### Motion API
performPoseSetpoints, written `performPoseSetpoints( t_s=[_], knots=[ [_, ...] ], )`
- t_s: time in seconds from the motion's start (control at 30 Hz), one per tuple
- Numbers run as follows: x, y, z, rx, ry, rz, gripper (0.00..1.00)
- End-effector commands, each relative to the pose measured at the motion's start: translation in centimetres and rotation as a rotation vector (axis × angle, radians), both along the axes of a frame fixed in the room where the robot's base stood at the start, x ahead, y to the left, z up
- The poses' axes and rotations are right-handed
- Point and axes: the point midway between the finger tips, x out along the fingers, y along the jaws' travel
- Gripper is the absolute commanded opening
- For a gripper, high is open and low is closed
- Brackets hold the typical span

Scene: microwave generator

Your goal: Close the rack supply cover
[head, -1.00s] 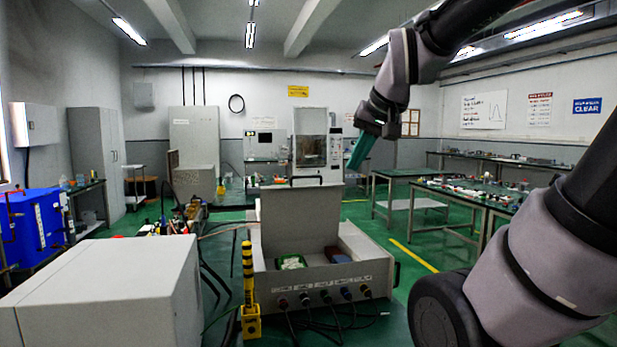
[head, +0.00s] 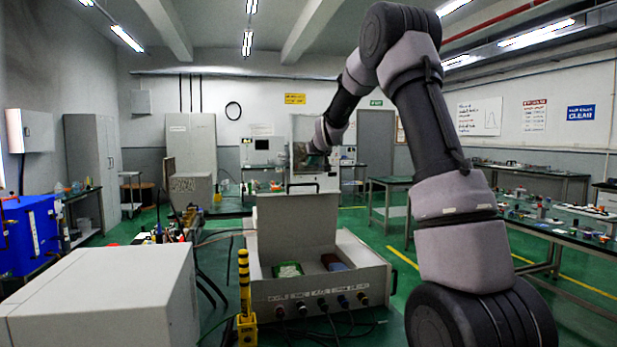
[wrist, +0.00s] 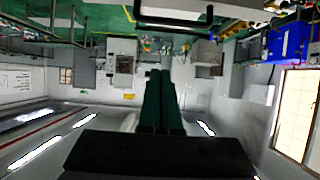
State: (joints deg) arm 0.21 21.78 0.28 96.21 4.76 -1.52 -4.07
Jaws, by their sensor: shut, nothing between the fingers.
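The rack supply (head: 330,290) is a light grey box with a row of dark knobs or plugs along its front. Its cover (head: 297,222) stands open, roughly upright at the back of the box, with a dark handle (head: 302,187) on its top edge. A green part (head: 287,270) and a dark red and blue part (head: 334,262) show inside. My gripper (head: 314,158) is above the cover, small and partly hidden by the wrist. In the wrist view its green fingers (wrist: 160,75) are together and empty; a pale edge with a dark handle (wrist: 175,22) shows beyond them, apart.
A grey cabinet (head: 105,295) stands close at the front left. A yellow and black post (head: 245,290) stands between it and the rack supply. Cables lie around the box. Tables (head: 560,240) with small items stand at right.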

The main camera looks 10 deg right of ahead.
Motion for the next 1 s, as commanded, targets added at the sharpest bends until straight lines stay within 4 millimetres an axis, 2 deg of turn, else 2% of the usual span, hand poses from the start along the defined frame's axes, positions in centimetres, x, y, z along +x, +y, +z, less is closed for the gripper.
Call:
performPoseSetpoints(
  t_s=[0.17,0.4,0.63,0.8,1.0],
  knots=[
    [1.8,0.0,-1.0,-0.001,0.000,0.000,0.00],
    [5.9,0.0,-3.0,0.000,0.001,0.000,0.00],
    [8.9,0.0,-4.6,0.000,0.001,0.000,0.00],
    [7.2,0.0,-5.9,0.000,0.002,-0.001,0.00],
    [6.1,0.0,-6.9,0.000,0.000,0.000,0.00]
  ],
)
